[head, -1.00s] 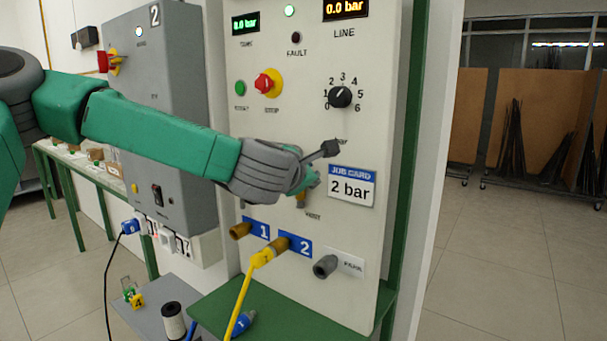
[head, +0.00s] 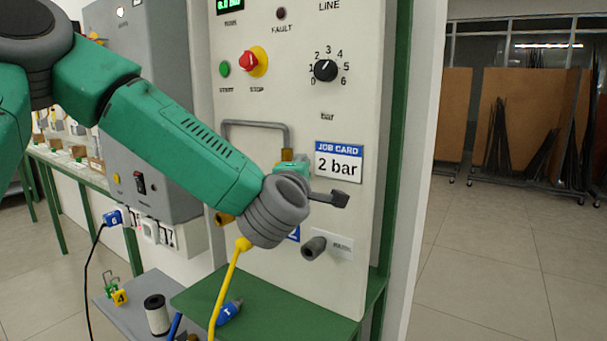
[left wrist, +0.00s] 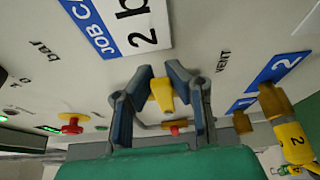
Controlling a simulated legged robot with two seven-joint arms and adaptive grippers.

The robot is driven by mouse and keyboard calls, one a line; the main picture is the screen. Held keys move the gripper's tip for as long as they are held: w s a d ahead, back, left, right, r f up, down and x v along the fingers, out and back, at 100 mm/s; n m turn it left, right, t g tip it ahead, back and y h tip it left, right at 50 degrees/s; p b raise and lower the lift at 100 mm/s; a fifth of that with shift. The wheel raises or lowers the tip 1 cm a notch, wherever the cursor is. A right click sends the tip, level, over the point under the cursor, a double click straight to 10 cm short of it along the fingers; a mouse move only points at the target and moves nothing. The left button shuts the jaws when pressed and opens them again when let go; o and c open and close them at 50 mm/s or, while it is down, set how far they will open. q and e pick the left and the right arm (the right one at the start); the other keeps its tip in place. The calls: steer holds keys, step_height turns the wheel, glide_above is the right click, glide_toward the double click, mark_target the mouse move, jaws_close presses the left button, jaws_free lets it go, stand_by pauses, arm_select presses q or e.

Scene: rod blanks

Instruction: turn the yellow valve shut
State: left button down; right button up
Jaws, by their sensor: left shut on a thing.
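The yellow valve handle (left wrist: 161,94) shows in the left wrist view between the dark fingers of my left gripper (left wrist: 161,76). The fingers are shut on it, one on each side. The word VENT is printed on the panel to its right. In the head view my left gripper (head: 291,170) is at the panel, just left of and below the job card; my own wrist hides most of its fingers and the handle. A brass fitting (head: 287,155) at the end of a grey pipe (head: 252,124) shows just above it. My right gripper is not in view.
The job card (head: 338,162) reads 2 bar. The pressure knob (head: 325,70) and red stop button (head: 250,64) are above. A grey port (head: 314,247) sticks out at lower right. A yellow hose (head: 225,285) hangs below my wrist. A green shelf (head: 280,305) juts out underneath.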

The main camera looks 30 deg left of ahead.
arm_select(q)
steer(key=shift+s+f+m, duration=0.1)
steer(key=shift+f+m, duration=0.2)
steer(key=shift+f, duration=0.15)
steer(key=c, duration=1.5)
jaws_free()
steer(key=shift+d, duration=0.1)
steer(key=shift+r, duration=0.2)
steer(key=shift+s, duration=0.1)
steer(key=v, duration=1.1)
steer(key=shift+s+d+f, duration=0.15)
steer(key=shift+s, duration=0.25)
